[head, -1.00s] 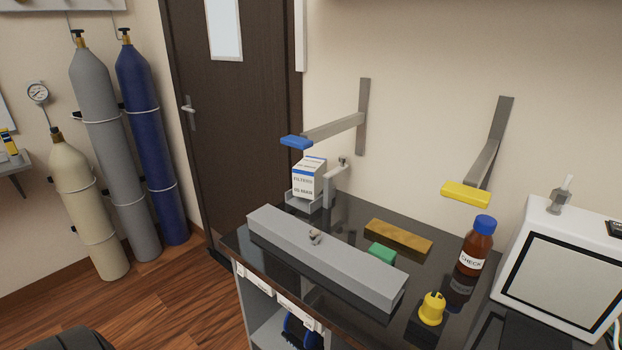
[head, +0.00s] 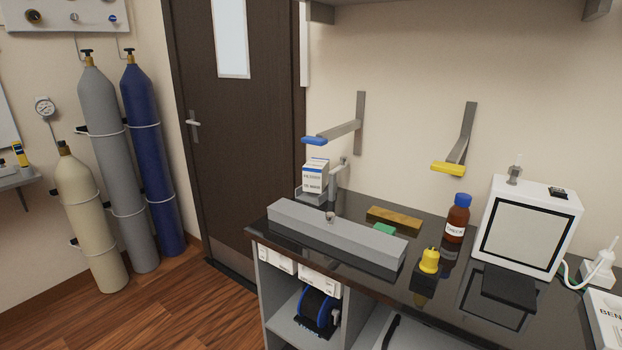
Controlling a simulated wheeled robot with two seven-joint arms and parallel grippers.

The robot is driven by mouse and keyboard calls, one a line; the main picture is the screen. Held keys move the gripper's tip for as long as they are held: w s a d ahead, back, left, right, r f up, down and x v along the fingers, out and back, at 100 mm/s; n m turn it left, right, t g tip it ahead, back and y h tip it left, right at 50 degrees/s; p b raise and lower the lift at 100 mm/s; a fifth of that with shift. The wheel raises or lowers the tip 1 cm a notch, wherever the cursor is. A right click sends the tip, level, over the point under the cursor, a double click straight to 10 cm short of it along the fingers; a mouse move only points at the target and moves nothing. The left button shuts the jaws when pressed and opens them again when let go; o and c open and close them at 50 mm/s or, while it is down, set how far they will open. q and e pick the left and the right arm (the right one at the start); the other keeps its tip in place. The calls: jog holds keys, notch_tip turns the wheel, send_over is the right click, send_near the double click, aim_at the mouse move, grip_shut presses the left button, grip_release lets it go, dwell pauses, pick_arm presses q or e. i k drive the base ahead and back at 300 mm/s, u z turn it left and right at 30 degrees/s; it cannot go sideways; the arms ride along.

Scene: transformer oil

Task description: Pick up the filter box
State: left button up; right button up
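The filter box (head: 314,178) is a small white carton with a blue band and dark printing. It stands upright in a grey holder (head: 311,196) at the back left of the dark bench, near the door. A grey upright piece of the holder is just to its right. Its lower part is hidden by the holder. Neither of my grippers shows in the head view.
A long grey bar-shaped box (head: 335,235) lies in front of the filter box. A blue-tipped wall bracket (head: 314,141) juts out just above it. A brown bottle (head: 457,218), a yellow part (head: 429,261) and a white instrument (head: 528,228) stand to the right.

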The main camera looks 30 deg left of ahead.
aim_at(316, 171)
jog(key=z, duration=0.15)
jog(key=i, duration=1.15)
jog(key=u, duration=0.15)
